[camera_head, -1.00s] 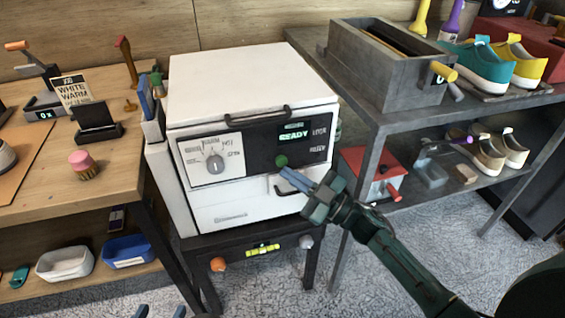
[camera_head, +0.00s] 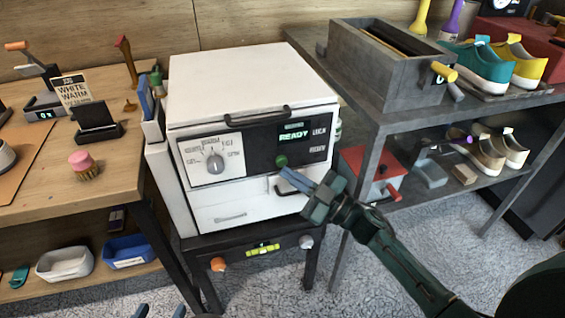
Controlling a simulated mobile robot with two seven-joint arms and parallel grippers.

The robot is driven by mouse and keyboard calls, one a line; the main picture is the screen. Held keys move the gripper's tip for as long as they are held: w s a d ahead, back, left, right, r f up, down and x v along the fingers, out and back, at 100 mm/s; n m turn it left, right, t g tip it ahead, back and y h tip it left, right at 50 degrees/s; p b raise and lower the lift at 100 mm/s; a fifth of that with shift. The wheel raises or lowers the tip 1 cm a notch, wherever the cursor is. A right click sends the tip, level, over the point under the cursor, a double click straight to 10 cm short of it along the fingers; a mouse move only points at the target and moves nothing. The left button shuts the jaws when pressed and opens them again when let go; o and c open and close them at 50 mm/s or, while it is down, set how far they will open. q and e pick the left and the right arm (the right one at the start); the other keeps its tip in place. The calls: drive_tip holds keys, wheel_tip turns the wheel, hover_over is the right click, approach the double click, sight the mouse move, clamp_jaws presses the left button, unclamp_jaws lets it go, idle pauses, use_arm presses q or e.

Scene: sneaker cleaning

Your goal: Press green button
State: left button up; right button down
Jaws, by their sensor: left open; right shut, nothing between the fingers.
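The round green button (camera_head: 281,160) sits on the dark panel at the front of the white machine (camera_head: 250,85), below a display that reads READY. My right gripper (camera_head: 286,173) is shut and empty. Its fingertips are at or just below the button; I cannot tell whether they touch it. My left gripper (camera_head: 160,311) shows only as two fingertips at the bottom edge, apart from each other and far from the machine.
A grey dial (camera_head: 214,163) is left of the panel, and a dark handle (camera_head: 257,116) runs under the lid. A wooden table (camera_head: 40,190) stands left. A grey shelf (camera_head: 400,120) with a metal box (camera_head: 385,65) and sneakers stands right.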

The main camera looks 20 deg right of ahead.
drive_tip(key=shift+w, duration=0.1)
drive_tip(key=shift+w, duration=0.35)
drive_tip(key=shift+w, duration=0.5)
idle(0.8)
drive_tip(key=shift+s, duration=0.15)
drive_tip(key=shift+s+p, duration=0.3)
drive_tip(key=shift+s, duration=0.5)
drive_tip(key=shift+s+p, duration=1.25)
drive_tip(key=shift+s, duration=1.25)
